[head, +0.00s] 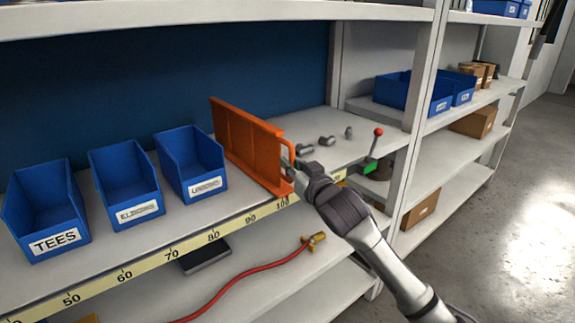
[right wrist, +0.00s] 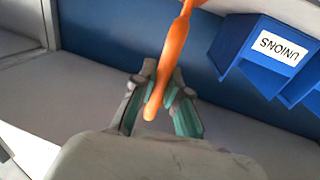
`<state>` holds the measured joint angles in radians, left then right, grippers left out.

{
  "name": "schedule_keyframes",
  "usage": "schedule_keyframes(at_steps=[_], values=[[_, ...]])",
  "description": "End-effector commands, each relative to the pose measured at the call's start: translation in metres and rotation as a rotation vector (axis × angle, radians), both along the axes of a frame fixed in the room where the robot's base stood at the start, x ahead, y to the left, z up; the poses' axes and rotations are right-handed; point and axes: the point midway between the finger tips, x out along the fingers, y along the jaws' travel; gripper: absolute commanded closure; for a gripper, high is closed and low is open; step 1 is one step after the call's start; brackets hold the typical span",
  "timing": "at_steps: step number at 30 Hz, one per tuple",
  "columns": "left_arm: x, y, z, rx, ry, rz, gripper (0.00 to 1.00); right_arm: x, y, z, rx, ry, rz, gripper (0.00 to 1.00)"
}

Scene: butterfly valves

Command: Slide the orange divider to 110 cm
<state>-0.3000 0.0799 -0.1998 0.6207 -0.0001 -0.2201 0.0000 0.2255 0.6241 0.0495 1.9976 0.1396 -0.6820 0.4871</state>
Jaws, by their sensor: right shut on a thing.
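The orange divider (head: 246,147) stands upright on the shelf, its front end near the 100 mark of the scale strip (head: 215,234). It has an orange handle (head: 289,148) on its right side. My right gripper (head: 291,166) is at this side of the divider. In the right wrist view, the gripper (right wrist: 162,98) has its fingers closed on either side of the orange handle (right wrist: 173,55). The scale beyond 100 is partly covered by my right arm. My left gripper is not in view.
Blue bins labelled TEES (head: 50,210), a second one (head: 125,184) and UNIONS (head: 190,162) stand left of the divider. Several small metal fittings (head: 327,141) lie to its right. A red-knobbed lever valve (head: 374,150) is near the shelf's right front edge.

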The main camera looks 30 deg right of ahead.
Motion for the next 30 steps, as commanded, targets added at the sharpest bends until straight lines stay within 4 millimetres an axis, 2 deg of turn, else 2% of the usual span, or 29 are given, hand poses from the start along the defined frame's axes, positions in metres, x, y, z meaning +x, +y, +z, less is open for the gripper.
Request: schedule_keyframes(at_steps=[1,3,9,13,21,22,26,30], values=[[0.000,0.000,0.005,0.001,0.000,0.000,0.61,0.001,-0.017,0.003,-0.006,0.004,-0.012,1.00],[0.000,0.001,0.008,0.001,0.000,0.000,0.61,0.002,-0.036,0.003,-0.007,0.005,-0.012,1.00],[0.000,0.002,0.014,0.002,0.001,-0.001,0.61,0.006,-0.078,0.003,-0.006,0.003,-0.009,1.00],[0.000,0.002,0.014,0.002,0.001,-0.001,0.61,0.006,-0.087,0.002,-0.003,-0.001,-0.007,1.00],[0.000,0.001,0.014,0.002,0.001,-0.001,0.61,0.006,-0.088,0.002,-0.002,-0.003,-0.006,1.00],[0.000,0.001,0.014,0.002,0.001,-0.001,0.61,0.006,-0.087,0.002,-0.002,-0.003,-0.006,0.86],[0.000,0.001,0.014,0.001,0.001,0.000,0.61,0.006,-0.087,0.002,-0.002,-0.003,-0.006,0.64],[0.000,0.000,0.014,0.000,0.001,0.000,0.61,0.006,-0.087,0.002,-0.002,-0.002,-0.006,0.61]])
